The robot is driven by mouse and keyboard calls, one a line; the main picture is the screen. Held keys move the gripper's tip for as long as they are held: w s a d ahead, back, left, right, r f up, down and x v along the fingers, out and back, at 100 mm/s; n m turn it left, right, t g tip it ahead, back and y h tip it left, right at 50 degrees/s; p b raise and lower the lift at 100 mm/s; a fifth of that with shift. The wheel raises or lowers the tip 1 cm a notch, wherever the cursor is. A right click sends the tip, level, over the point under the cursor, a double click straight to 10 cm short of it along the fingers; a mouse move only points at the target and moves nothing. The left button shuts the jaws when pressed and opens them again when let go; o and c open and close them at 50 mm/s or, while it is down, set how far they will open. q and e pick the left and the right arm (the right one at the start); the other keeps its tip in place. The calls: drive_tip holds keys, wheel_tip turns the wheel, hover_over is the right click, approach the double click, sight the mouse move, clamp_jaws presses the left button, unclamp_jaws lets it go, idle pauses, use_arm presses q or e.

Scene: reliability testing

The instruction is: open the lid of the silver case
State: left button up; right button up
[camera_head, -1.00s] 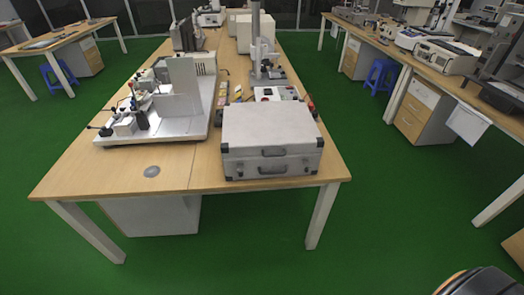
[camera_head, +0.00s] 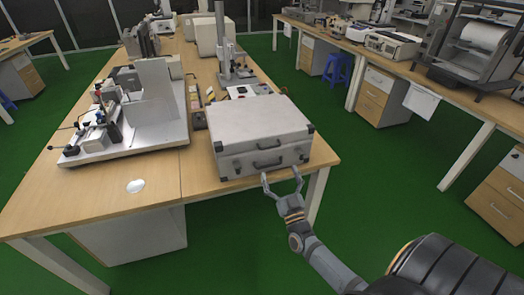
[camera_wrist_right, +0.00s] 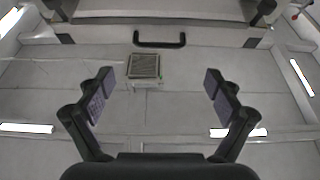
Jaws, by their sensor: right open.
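The silver case (camera_head: 258,125) lies flat and closed near the front right of the wooden table, with dark corner pieces. My right gripper (camera_head: 281,178) is open and empty just in front of the case's front face, below the handles. I see no contact with the case. In the right wrist view the open fingers (camera_wrist_right: 160,82) frame empty space, with a dark handle-shaped bar (camera_wrist_right: 158,42) beyond them. My left gripper is not in view.
A white-based instrument (camera_head: 128,140) stands left of the case. A stand with a column (camera_head: 222,50) and small parts are behind it. The wooden table (camera_head: 160,185) is mostly bare at its front edge. Green floor is open to the right.

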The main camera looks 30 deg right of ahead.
sight(271, 147)
drive_tip(key=x, duration=1)
drive_tip(key=shift+w+d+p, duration=0.2)
drive_tip(key=shift+w+p, duration=0.05)
drive_tip(key=shift+p, duration=0.05)
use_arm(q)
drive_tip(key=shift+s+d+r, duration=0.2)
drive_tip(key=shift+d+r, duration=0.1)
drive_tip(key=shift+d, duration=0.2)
